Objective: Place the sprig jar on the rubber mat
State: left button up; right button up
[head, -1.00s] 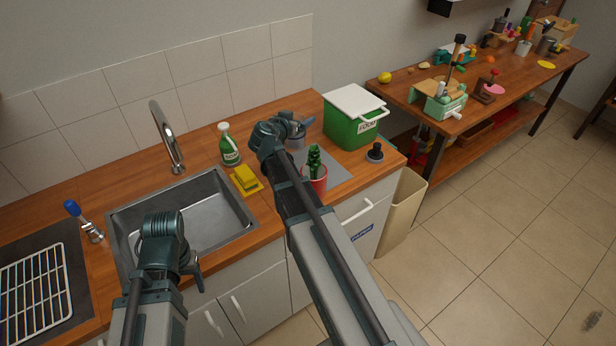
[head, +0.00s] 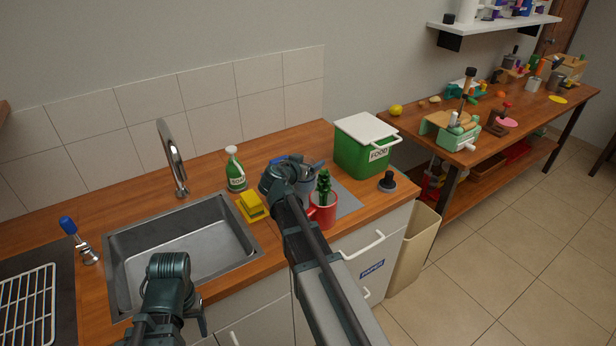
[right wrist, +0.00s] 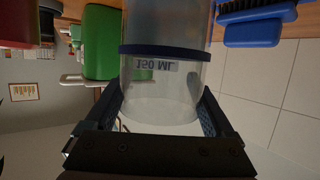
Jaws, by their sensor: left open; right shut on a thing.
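My right gripper (head: 303,172) is shut on a clear jar with a dark blue band and "150 ML" lettering, filling the middle of the right wrist view (right wrist: 163,95). In the head view the jar (head: 307,186) is partly hidden by my gripper. No sprig shows in it. A red mug (head: 324,216) with a dark green, leafy sprig (head: 323,184) stands just in front of it. The grey rubber mat (head: 347,203) lies flat behind and right of the mug, partly covered. My left gripper (head: 198,316) is open and empty by the sink's front edge.
A green FOOD bin (head: 362,152) with white lid stands behind the mat. A yellow sponge holder (head: 251,207) and green bottle (head: 235,170) are left. A blue brush (right wrist: 252,25) lies near the jar.

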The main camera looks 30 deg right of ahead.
jog(key=shift+f+b, duration=1.8)
jog(key=shift+f, duration=0.25)
jog(key=o, duration=1.5)
jog(key=shift+r, duration=0.1)
jog(key=shift+c, duration=0.2)
jog(key=shift+r, duration=0.3)
jog(key=p+v, duration=0.4)
jog(key=v, duration=0.8)
jog(key=shift+f, duration=0.15)
jog(key=shift+s, duration=0.15)
